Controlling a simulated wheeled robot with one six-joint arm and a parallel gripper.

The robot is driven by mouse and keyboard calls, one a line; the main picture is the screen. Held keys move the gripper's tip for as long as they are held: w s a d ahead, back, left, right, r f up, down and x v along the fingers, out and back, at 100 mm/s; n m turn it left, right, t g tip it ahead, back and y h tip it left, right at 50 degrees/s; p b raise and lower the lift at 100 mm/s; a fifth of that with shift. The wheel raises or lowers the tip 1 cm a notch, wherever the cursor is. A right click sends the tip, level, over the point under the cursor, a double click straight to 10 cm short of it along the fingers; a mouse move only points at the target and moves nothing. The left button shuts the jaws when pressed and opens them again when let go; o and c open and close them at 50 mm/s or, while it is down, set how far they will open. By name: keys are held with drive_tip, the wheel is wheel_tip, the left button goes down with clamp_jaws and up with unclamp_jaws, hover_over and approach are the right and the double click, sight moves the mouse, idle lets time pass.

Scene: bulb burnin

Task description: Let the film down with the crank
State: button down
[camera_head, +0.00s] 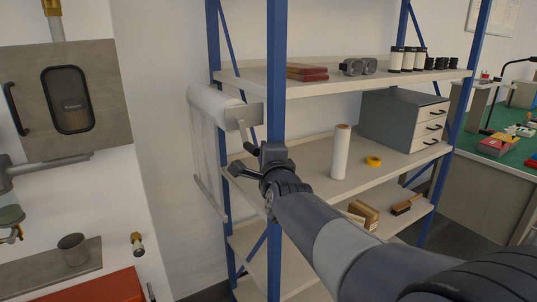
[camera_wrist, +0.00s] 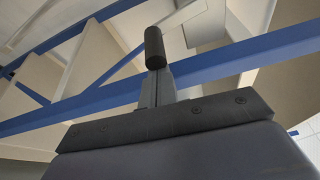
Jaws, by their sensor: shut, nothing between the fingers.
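A roll of pale film (camera_head: 212,103) hangs on the left side of the blue shelf rack, with a sheet (camera_head: 204,150) hanging down from it to a bar at its lower edge. A metal crank (camera_head: 242,124) with a black handle (camera_head: 250,148) sits at the roll's near end. My gripper (camera_head: 235,168) is shut and empty, just below the handle. In the wrist view, the shut fingers (camera_wrist: 157,88) point at the black handle (camera_wrist: 154,48), which shows right at their tips. I cannot tell whether they touch.
A blue rack post (camera_head: 276,70) stands close beside my gripper. The shelves (camera_head: 310,185) hold a white roll (camera_head: 341,152), yellow tape (camera_head: 374,161) and a grey drawer unit (camera_head: 385,120). A wall cabinet (camera_head: 105,100) hangs at left.

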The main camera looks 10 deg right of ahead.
drive_tip(key=shift+s+a+f+m+g, duration=0.15)
drive_tip(key=shift+a+m+g, duration=0.15)
drive_tip(key=shift+a+m, duration=0.35)
drive_tip(key=shift+d, duration=0.15)
